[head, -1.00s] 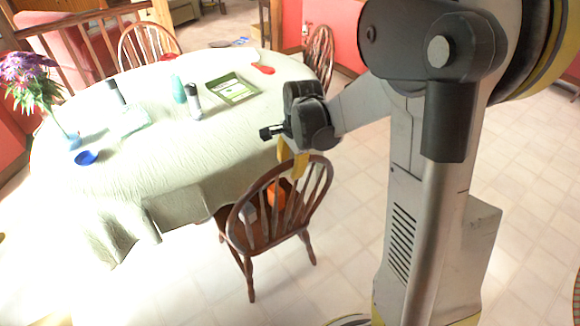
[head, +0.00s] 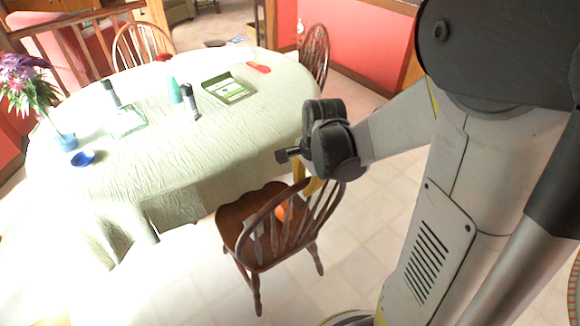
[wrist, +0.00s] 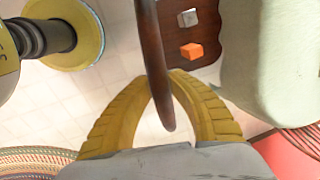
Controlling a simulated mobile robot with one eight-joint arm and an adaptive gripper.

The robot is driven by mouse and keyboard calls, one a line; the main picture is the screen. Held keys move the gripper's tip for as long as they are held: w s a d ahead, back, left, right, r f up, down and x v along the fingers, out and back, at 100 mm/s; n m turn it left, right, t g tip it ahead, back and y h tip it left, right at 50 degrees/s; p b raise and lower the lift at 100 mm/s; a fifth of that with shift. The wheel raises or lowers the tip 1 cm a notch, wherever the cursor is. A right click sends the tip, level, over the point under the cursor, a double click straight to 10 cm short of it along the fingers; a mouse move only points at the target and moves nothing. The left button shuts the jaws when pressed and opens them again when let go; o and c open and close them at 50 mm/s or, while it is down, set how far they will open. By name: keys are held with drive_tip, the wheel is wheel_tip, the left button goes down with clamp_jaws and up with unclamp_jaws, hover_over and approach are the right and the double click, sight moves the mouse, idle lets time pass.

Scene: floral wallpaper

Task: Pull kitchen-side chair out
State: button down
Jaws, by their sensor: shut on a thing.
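The brown wooden chair (head: 242,211) stands upright at the near right side of the cloth-covered table (head: 160,160). Its seat shows mostly clear of the cloth, and its slatted back faces me. My gripper (head: 308,186) is at the top of the chair back. In the wrist view my gripper (wrist: 164,80) has its yellow fingers shut on the chair's dark back rail (wrist: 154,60), one finger on each side. An orange block (wrist: 192,51) and a grey block (wrist: 187,18) lie on the chair seat.
The table holds a flower vase (head: 66,141), a blue bowl (head: 83,158), bottles and a green-white box (head: 228,89). Other chairs stand at the far left (head: 143,42) and far right (head: 315,52). Tiled floor (head: 375,225) is clear right of the chair. A braided rug (wrist: 35,160) shows.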

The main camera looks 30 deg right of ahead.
drive_tip(key=s, duration=0.4)
drive_tip(key=shift+s+d, duration=0.2)
drive_tip(key=shift+s, duration=0.1)
drive_tip(key=c, duration=1.3)
unclamp_jaws()
drive_tip(key=shift+o, duration=0.2)
drive_tip(key=shift+w, duration=0.1)
wheel_tip(320, 180, up, 12)
drive_tip(key=s, duration=0.2)
drive_tip(key=shift+s+d, duration=0.15)
drive_tip(key=shift+f, duration=0.1)
